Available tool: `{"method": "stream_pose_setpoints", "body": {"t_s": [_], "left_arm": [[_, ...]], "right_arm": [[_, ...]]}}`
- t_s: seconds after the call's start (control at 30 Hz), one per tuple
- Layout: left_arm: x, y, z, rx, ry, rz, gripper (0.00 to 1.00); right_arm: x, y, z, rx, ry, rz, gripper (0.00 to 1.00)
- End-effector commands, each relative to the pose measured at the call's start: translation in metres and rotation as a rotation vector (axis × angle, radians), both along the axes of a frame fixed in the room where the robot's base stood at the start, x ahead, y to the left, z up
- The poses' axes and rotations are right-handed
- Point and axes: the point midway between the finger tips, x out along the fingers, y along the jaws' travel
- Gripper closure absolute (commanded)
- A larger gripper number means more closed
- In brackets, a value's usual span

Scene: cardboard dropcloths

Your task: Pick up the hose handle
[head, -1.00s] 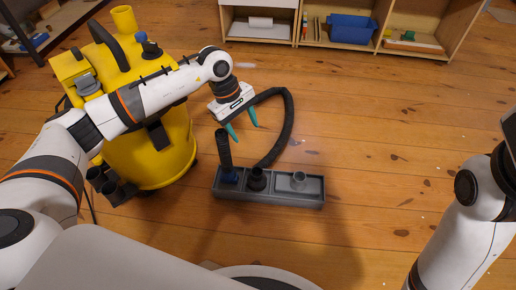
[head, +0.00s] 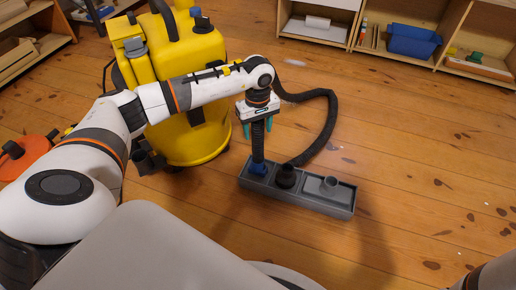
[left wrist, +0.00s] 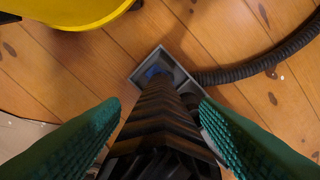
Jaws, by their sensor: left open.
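The hose handle (head: 258,145) is a black ribbed stick with a blue collar at its foot. It stands upright in the left end of a grey tray (head: 310,203) on the floor. My left gripper (head: 258,128) points down over it, with a green finger on each side of the handle. In the left wrist view the handle (left wrist: 162,115) runs between the two open green fingers (left wrist: 158,130). I cannot tell whether either finger touches it. The handle's top is hidden by the gripper in the head view. My right gripper is out of view.
A black hose (head: 328,130) curves right of the gripper to the tray. A black fitting (head: 286,176) and a grey one (head: 329,184) sit in the tray. A yellow vacuum (head: 190,140) stands close left. An orange disc (head: 25,158) lies far left. Floor at right is clear.

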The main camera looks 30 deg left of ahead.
Motion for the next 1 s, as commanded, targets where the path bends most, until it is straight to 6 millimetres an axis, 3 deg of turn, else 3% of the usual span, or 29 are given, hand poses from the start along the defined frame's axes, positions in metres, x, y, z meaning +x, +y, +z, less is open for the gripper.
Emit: {"method": "stream_pose_setpoints", "body": {"t_s": [0.03,0.2,0.47,0.5,0.8,1.0], "left_arm": [[-0.001,-0.001,-0.014,0.0,0.001,-0.001,0.44],[-0.002,-0.002,-0.037,0.0,0.001,0.0,0.44],[-0.002,-0.002,-0.038,0.0,0.0,0.0,0.44],[-0.002,-0.002,-0.038,0.0,0.0,0.0,0.45],[-0.002,-0.002,-0.038,0.0,0.0,0.0,0.92],[-0.002,-0.002,-0.037,-0.001,-0.001,0.0,0.92]], "right_arm": [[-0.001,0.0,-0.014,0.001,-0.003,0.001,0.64],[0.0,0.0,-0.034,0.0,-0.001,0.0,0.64],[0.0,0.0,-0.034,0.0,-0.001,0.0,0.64],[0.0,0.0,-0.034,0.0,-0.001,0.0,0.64],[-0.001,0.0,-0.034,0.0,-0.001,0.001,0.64],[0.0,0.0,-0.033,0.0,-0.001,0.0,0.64]]}}
